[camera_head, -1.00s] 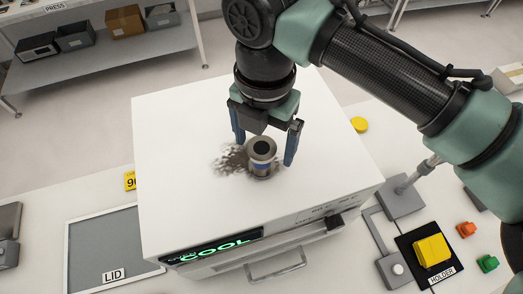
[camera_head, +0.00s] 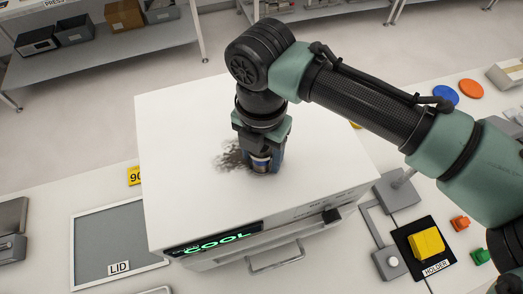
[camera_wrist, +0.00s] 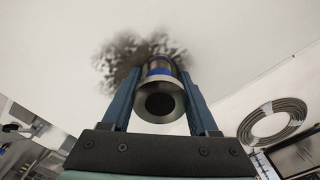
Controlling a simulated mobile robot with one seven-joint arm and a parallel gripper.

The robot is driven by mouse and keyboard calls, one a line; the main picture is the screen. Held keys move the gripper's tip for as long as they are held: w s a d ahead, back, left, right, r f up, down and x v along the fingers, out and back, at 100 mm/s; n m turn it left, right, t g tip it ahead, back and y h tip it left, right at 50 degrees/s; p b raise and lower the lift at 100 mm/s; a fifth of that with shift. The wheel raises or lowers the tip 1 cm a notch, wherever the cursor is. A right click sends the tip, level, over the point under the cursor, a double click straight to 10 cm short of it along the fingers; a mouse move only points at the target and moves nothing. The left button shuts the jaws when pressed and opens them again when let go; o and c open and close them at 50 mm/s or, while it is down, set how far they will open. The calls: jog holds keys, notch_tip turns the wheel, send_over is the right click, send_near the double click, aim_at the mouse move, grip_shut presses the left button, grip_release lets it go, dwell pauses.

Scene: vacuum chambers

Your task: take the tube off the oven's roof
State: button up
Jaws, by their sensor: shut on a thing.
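The tube (camera_head: 261,163) is a short metal cylinder with a blue band and a dark round opening at its end. It is on the white roof of the oven (camera_head: 190,130), beside a dark sooty smudge (camera_head: 228,156). My gripper (camera_head: 260,157) is shut on the tube, one finger on each side. In the wrist view the tube (camera_wrist: 159,100) sits between the two blue fingers, its open end facing the camera. I cannot tell whether its base touches the roof. The oven's display reads COOL.
A grey panel labelled LID (camera_head: 108,240) lies left of the oven. A yellow block on a black HOLDER plate (camera_head: 427,243) stands at the right, near orange and green pieces. The oven's door handle (camera_head: 275,258) juts out in front. Much of the roof is clear.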

grip_shut()
jog(key=shift+r, duration=0.1)
